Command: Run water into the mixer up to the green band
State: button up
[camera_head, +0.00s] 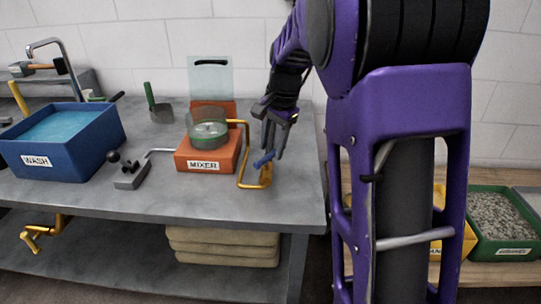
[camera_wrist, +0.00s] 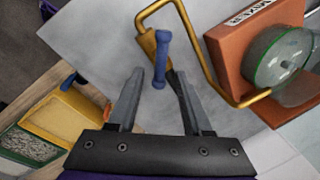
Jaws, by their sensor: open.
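The orange mixer (camera_head: 207,157) stands on the grey bench with a clear bowl (camera_head: 208,130) with a green rim on top. Its label and bowl (camera_wrist: 280,58) also show in the wrist view. A brass crank (camera_head: 241,160) bends out from its right side and carries a blue grip (camera_head: 264,159), seen close in the wrist view (camera_wrist: 161,60). My gripper (camera_head: 273,146) is open and empty, right at the crank. In the wrist view the blue grip appears between my fingertips (camera_wrist: 155,72), with no clear contact. A chrome spout (camera_head: 160,151) with a black-knobbed valve (camera_head: 128,172) points toward the mixer. I cannot tell the water level.
A blue WASH basin (camera_head: 62,146) holding water stands at the left under a faucet (camera_head: 60,55). Folded sacks (camera_head: 223,246) lie on the lower shelf.

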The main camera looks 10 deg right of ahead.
jog(key=shift+w+a+f, duration=0.1)
jog(key=shift+f, duration=0.5)
jog(key=shift+w+a+f, duration=0.1)
jog(key=shift+f, duration=0.5)
jog(key=shift+d, duration=0.1)
grip_shut()
